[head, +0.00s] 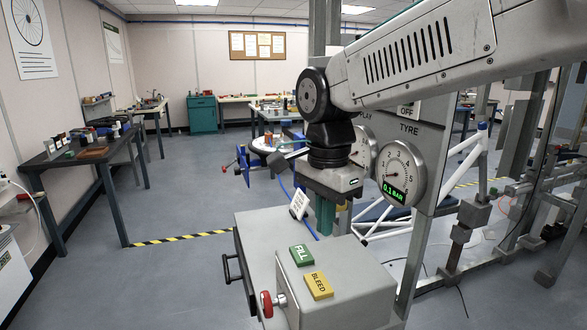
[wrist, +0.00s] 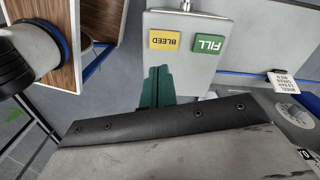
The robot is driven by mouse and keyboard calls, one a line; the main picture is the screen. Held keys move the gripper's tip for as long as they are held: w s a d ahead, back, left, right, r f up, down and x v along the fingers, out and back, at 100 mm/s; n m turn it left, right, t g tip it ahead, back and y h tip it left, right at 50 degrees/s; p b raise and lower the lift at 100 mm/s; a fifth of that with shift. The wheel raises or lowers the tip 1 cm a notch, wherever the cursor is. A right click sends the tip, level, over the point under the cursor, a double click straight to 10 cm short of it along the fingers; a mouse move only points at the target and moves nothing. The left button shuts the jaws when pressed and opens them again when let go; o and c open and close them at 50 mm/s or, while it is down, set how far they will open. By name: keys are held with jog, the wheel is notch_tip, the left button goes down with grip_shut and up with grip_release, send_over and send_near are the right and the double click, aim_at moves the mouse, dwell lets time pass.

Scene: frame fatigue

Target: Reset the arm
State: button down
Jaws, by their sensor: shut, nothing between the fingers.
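My arm (head: 420,55) reaches in from the upper right of the head view and bends down at a black wrist joint. My gripper (head: 325,222) hangs below it, pointing down, just behind a grey control box (head: 345,290). Its dark green fingers are together with nothing between them. In the wrist view the shut fingers (wrist: 157,87) show at the edge of the box, near its yellow BLEED button (wrist: 165,40) and green FILL button (wrist: 209,44). I cannot tell whether they touch the box.
A grey panel with a round gauge (head: 399,172) reading 0.1 bar stands right beside my gripper. A red knob (head: 268,303) sticks out from the box. A metal frame rig (head: 480,205) fills the right. The floor (head: 190,200) at left is open, before a dark workbench (head: 75,158).

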jog(key=s+d+f+n, duration=0.2)
jog(key=s+d+n, duration=0.3)
jog(key=s+d, duration=0.4)
jog(key=s+d+f+n+t, duration=0.1)
jog(key=s+d+f+n, duration=0.1)
jog(key=s+d+n, duration=0.4)
jog(key=s+d, duration=0.3)
jog(key=s, duration=0.1)
jog(key=shift+s+d+f, duration=0.2)
jog(key=shift+d+f, duration=0.1)
jog(key=shift+f, duration=0.1)
